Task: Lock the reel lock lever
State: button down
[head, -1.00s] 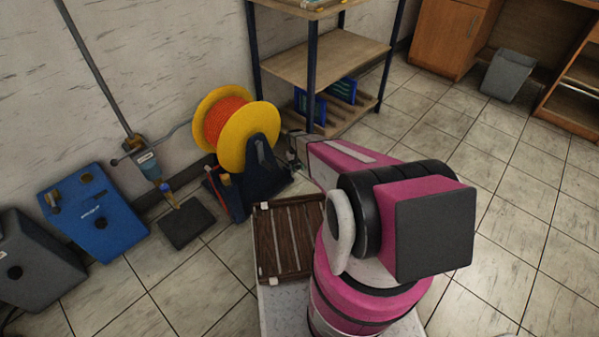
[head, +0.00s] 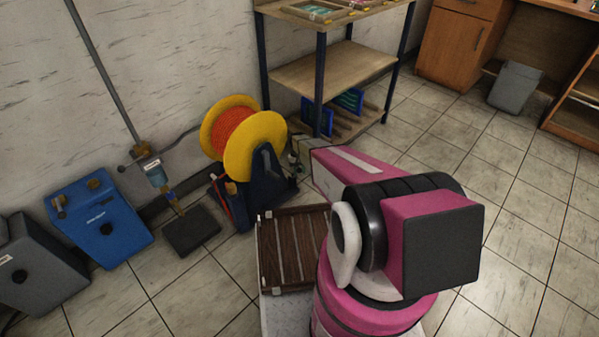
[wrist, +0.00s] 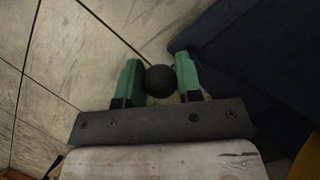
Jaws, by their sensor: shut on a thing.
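The reel (head: 255,143) has yellow flanges and orange line wound on it, and sits upright in a dark blue stand (head: 266,192) on the floor. My gripper (head: 295,163) is at the right side of the stand, small and partly hidden in the head view. In the wrist view, the green fingers of my gripper (wrist: 160,80) are shut on a round black knob (wrist: 160,81), which looks like the end of the reel lock lever. The lever's shaft is hidden. The dark blue stand (wrist: 235,75) fills the right side there.
A shelf rack (head: 330,75) stands behind the reel, close to my arm. A blue box (head: 98,218) and a grey box (head: 38,268) stand at the left, near a dark floor plate (head: 192,231). Tiled floor is open at the right.

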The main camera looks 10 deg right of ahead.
jog(key=shift+w+a, duration=0.15)
jog(key=shift+w, duration=0.15)
jog(key=c, duration=0.8)
grip_release()
jog(key=shift+o, duration=0.2)
jog(key=shift+s, duration=0.1)
